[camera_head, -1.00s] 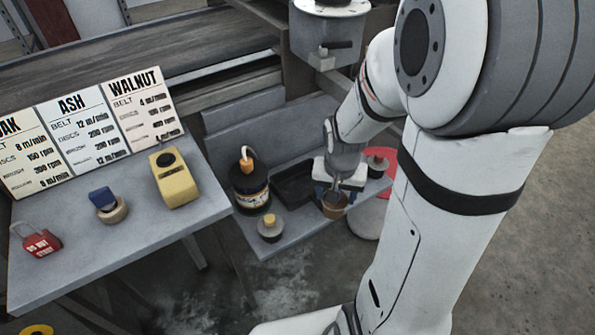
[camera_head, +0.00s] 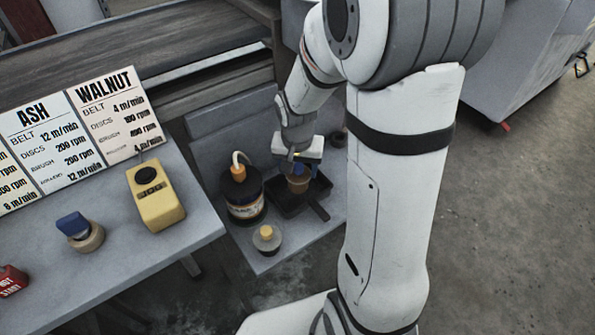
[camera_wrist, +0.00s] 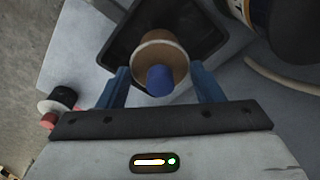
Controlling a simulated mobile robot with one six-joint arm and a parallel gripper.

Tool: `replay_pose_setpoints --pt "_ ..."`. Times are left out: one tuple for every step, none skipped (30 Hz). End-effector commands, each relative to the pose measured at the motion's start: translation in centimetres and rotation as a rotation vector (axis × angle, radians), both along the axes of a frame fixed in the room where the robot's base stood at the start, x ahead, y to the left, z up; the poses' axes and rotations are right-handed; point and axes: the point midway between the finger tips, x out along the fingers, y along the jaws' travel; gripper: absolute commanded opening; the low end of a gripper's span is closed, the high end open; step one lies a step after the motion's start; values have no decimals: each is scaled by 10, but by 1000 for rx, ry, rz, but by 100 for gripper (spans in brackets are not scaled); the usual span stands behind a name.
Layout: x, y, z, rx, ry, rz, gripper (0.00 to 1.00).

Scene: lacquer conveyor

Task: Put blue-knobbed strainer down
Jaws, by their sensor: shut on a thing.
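The blue-knobbed strainer (camera_wrist: 165,60) is a tan round piece with a blue knob. In the wrist view it sits between my gripper's two blue fingers (camera_wrist: 163,88), knob toward the camera. In the head view my gripper (camera_head: 300,163) is shut on the strainer (camera_head: 298,184), which is over the black tray (camera_head: 318,209) on the grey shelf. The tray also shows behind the strainer in the wrist view (camera_wrist: 120,45). I cannot tell whether the strainer touches the tray floor; its underside is hidden.
A dark labelled bottle (camera_head: 243,195) with a bent hose stands left of the tray. A yellow-knobbed strainer (camera_head: 267,240) sits near the shelf's front edge. A yellow control box (camera_head: 155,195) is on the left table.

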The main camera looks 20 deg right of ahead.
Motion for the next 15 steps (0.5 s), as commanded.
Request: replay_pose_setpoints --pt "0 0 -11 0 0 0 33" --pt "0 0 -12 0 0 0 33" --pt "0 0 -11 0 0 -1 33" --pt "0 0 -11 0 0 -1 33" --pt "0 0 -10 0 -1 -1 33" --pt "0 -1 -9 0 -1 -1 33" --pt "0 -1 -9 0 -1 -1 33" --pt "0 -1 -9 0 -1 -1 33" --pt "0 0 -9 0 -1 -1 33" --pt "0 -1 -9 0 -1 -1 33" --pt "0 0 -10 0 -1 -1 33" --pt "0 0 -12 0 -1 -1 33" --pt "0 0 -13 0 -1 -1 33" --pt "0 0 -14 0 -1 -1 33" --pt "0 0 -15 0 -1 -1 33"
